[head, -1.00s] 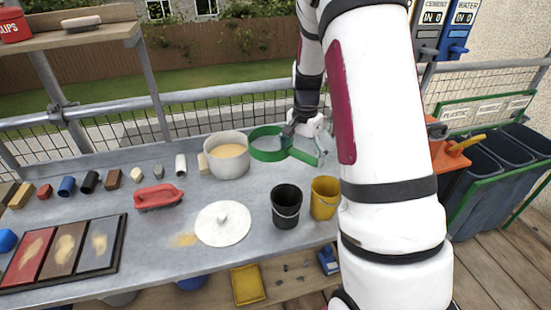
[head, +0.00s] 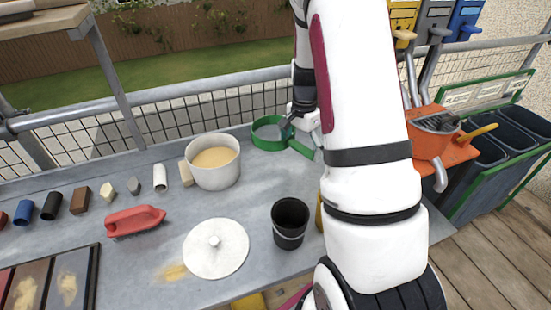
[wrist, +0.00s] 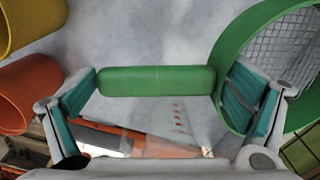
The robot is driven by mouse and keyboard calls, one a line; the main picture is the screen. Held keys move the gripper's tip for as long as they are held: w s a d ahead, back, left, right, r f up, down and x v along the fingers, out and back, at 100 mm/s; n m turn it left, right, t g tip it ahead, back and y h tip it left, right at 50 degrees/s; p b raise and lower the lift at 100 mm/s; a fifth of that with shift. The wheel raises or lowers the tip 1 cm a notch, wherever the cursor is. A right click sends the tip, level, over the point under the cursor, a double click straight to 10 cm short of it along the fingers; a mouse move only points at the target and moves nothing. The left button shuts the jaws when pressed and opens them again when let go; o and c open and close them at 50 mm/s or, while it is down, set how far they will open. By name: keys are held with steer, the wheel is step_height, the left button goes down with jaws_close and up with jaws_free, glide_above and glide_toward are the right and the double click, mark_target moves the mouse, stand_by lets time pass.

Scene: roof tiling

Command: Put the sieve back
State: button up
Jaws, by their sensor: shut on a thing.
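The green sieve (head: 268,144), a round ring with mesh and a straight handle (head: 301,149), is at the back of the grey bench by the railing, right of the cream pot. My gripper (head: 287,127) is at the sieve, where ring and handle meet. In the wrist view the handle (wrist: 157,80) lies across between my gripper's (wrist: 165,95) fingers, and the rim (wrist: 232,70) passes at the right finger. The gripper is shut on the sieve. I cannot tell whether the sieve touches the bench.
The cream pot (head: 213,177) of sand-coloured material stands left of the sieve. A white lid (head: 216,260), black bucket (head: 290,236) and red-handled tool (head: 135,221) are nearer. An orange tub (head: 432,140) and dark bins (head: 515,160) stand right. The railing (head: 180,100) runs behind.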

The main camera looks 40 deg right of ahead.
mark_target(298, 178)
step_height(298, 178, down, 10)
steer(key=shift+r+p, duration=0.15)
steer(key=shift+p, duration=0.2)
steer(key=o, duration=0.8)
steer(key=shift+f, duration=0.2)
